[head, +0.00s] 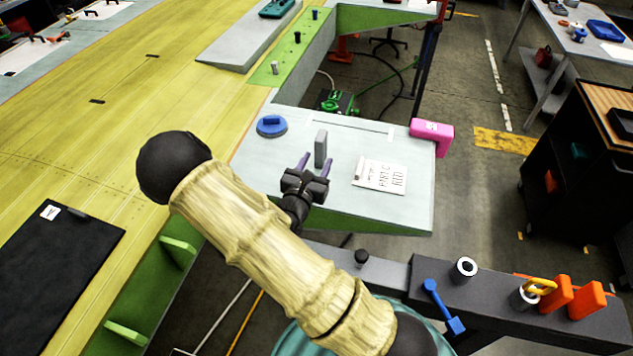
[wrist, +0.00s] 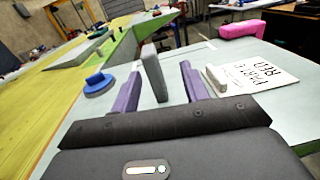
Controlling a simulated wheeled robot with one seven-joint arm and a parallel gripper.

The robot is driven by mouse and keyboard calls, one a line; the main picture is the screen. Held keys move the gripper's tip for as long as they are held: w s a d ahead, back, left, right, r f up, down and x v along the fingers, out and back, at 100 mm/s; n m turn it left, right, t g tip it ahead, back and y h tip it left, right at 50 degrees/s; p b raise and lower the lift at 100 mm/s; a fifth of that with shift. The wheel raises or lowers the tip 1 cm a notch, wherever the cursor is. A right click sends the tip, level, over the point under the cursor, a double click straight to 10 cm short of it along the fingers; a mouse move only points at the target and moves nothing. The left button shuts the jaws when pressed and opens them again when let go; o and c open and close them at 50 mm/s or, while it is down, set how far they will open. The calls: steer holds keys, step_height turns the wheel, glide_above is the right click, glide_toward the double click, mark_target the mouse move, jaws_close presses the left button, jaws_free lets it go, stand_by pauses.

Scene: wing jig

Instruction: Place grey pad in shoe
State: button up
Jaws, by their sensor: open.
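A grey pad (head: 320,148) stands upright on the pale table panel (head: 395,215). In the wrist view the grey pad (wrist: 153,72) shows between my two purple fingers, with a gap on each side. My gripper (head: 316,161) is open around or just short of the pad; I cannot tell how deep the pad sits between the fingertips. In the wrist view my gripper (wrist: 160,75) holds nothing. I cannot tell which thing in view is the shoe.
A round blue piece with a handle (head: 271,126) lies left of the pad. A lettered white sheet (head: 381,177) lies to the right, and a pink bracket (head: 432,135) sits at the panel's right edge. A dark rail (head: 470,295) with several tools runs in front.

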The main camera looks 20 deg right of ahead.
steer(key=s+d+m+g, duration=0.4)
steer(key=s+m+g, duration=0.3)
steer(key=s+m, duration=0.15)
steer(key=s+d+m+g, duration=0.4)
steer(key=s+m+g, duration=0.4)
steer(key=s, duration=0.1)
steer(key=s+a+m+y, duration=0.4)
steer(key=a+m+y, duration=0.2)
steer(key=w+a+r+m+t+y, duration=0.2)
steer(key=a+r+m+t+y, duration=0.1)
steer(key=a+r+m+y, duration=0.2)
steer(key=shift+w+a+r+m+t, duration=0.35)
steer(key=shift+a+r, duration=0.1)
steer(key=shift+a, duration=0.15)
